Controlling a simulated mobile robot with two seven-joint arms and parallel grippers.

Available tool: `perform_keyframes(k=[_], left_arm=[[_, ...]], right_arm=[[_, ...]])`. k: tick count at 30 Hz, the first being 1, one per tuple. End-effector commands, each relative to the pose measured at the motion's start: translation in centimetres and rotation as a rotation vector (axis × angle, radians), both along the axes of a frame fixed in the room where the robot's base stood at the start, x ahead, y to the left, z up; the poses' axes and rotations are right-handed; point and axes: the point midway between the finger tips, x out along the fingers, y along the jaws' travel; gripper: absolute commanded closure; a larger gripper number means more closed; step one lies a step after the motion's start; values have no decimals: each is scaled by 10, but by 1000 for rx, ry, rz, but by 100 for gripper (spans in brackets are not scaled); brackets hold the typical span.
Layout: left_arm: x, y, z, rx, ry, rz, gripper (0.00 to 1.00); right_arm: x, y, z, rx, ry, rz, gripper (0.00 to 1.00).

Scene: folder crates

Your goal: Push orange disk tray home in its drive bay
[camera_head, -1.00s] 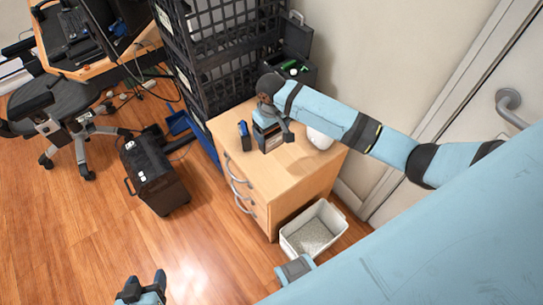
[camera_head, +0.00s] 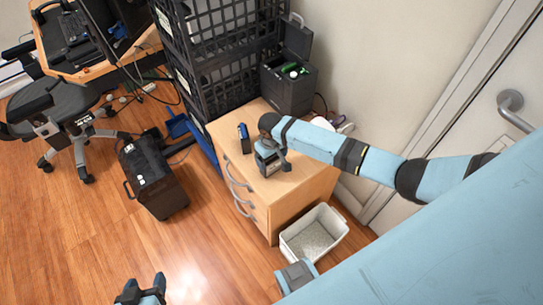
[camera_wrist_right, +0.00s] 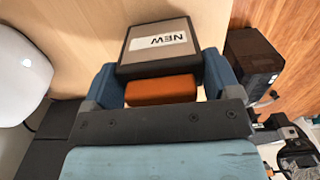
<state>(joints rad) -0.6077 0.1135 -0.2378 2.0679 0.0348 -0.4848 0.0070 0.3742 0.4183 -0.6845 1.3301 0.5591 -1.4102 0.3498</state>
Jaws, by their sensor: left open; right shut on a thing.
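An orange block (camera_wrist_right: 161,90), which looks like the disk tray, sits between the two blue fingers of my right gripper (camera_wrist_right: 165,80) in the right wrist view. My left gripper (camera_head: 142,290) is open and empty at the bottom edge, above the floor. I cannot clearly identify the drive bay.
A small dark block with blue (camera_head: 243,138) stands left of my right gripper. An open-lidded black box (camera_head: 288,85) with green inside stands behind the cabinet. A black case (camera_head: 157,175) and white bin (camera_head: 313,235) are on the floor. A white object (camera_wrist_right: 20,65) sits nearby.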

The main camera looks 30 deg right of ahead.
Motion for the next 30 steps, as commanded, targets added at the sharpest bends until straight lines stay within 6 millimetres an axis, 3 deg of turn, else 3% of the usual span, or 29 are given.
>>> perform_keyframes(k=[6,7,9,16,22,24,30], left_arm=[[0,1,-1,2,0,0,39],[0,2,-1,3,0,-1,39],[0,2,-1,6,1,-1,39],[0,5,-3,15,0,-8,39],[1,5,-20,21,-9,-11,39],[1,4,-4,19,-10,-13,39],[1,2,6,7,-8,-7,39]], right_arm=[[0,0,-4,0,0,-1,47],[0,0,-4,0,0,0,10],[0,0,-4,0,0,0,0],[0,0,-4,0,0,0,0],[1,-1,-10,-1,-2,1,0],[1,0,18,0,-3,1,0],[3,0,67,1,-3,0,0]])
